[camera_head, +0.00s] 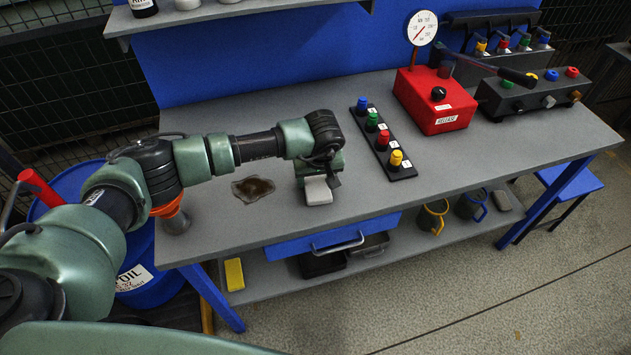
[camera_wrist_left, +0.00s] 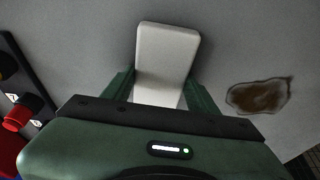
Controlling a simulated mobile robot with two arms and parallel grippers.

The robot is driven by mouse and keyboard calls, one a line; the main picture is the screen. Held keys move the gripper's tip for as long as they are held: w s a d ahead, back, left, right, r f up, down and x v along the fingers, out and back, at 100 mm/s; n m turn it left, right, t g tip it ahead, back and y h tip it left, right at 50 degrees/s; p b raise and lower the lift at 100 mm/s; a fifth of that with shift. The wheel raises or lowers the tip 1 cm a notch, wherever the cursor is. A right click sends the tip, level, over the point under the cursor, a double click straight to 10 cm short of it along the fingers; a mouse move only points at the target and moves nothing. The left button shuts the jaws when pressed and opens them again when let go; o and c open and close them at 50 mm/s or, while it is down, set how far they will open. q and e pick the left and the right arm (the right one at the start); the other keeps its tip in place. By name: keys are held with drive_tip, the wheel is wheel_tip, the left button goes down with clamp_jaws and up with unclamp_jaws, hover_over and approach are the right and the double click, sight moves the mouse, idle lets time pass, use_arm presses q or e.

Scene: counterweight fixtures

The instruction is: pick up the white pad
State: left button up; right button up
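The white pad (camera_head: 318,191) lies on or just above the grey worktop, near its front edge, right of a dark stain. My left gripper (camera_head: 319,179) points down at it from above. In the left wrist view the pad (camera_wrist_left: 167,52) sits between the two green fingers of my left gripper (camera_wrist_left: 160,82), one on each side. Both fingers look very near its edges; I cannot tell whether they press on it. The pad's near end is hidden by the gripper body. My right gripper is not in view.
A strip of coloured knobs (camera_head: 382,140) stands right of the gripper, with a red gauge box (camera_head: 434,100) behind. The dark stain (camera_head: 253,189) also shows in the wrist view (camera_wrist_left: 258,96). A blue drum (camera_head: 137,262) stands left of the bench. The worktop's right front is clear.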

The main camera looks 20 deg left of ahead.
sight(316, 181)
use_arm(q)
drive_tip(key=c, duration=0.6)
drive_tip(key=shift+r, duration=0.1)
drive_tip(key=shift+r+b, duration=2.5)
drive_tip(key=shift+r, duration=7.45)
